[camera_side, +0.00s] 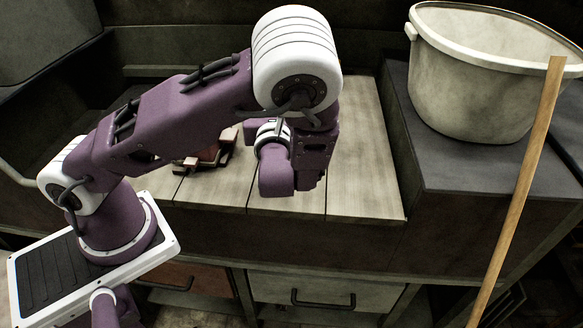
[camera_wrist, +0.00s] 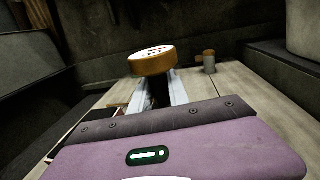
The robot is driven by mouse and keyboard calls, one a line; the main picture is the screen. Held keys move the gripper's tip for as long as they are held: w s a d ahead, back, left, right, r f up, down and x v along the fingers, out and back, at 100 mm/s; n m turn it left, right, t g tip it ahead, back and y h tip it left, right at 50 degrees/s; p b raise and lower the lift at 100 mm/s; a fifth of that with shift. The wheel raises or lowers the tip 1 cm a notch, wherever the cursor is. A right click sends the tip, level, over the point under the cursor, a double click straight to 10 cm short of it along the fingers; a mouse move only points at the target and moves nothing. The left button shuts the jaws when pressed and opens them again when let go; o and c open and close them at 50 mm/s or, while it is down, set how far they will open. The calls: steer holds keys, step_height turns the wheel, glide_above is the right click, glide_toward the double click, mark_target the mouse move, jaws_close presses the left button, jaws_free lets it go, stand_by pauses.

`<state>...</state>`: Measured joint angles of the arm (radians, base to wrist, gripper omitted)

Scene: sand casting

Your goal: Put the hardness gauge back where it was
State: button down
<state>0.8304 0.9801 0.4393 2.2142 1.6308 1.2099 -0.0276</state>
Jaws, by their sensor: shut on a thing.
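In the wrist view, my gripper (camera_wrist: 158,88) is shut on the hardness gauge (camera_wrist: 152,60). The gauge has a round head with a pale face, dark marks on it and an orange-brown rim. The head rises above the two pale fingers, and its dark lower part is between them. In the side view, my wrist hangs over the plank bench top (camera_side: 365,150). The fingers and the gauge are hidden there behind my arm, so the height above the planks cannot be told.
A small grey cylinder with an orange-brown top (camera_wrist: 209,62) stands on the planks beyond the gripper, to its right. A red-and-pale blocky object (camera_side: 207,157) lies on the left planks. A large pale bucket (camera_side: 475,85) stands on the dark right ledge, with a wooden pole (camera_side: 520,185) before it.

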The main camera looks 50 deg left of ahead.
steer(key=d+f+m+t+h, duration=0.2)
steer(key=d+t+h, duration=0.1)
steer(key=d, duration=0.4)
steer(key=d+f+m+t+h, duration=0.2)
steer(key=d+f+m+h, duration=0.1)
steer(key=d, duration=0.3)
steer(key=s+a+r+n+g+y, duration=0.4)
steer(key=s+a+n+g+y, duration=0.2)
steer(key=a, duration=0.4)
steer(key=shift+y, duration=0.3)
steer(key=f, duration=0.9)
steer(key=shift+a+f, duration=0.25)
steer(key=shift+f, duration=0.6)
steer(key=c, duration=1.3)
jaws_free()
steer(key=shift+s+f, duration=0.1)
steer(key=shift+o, duration=0.2)
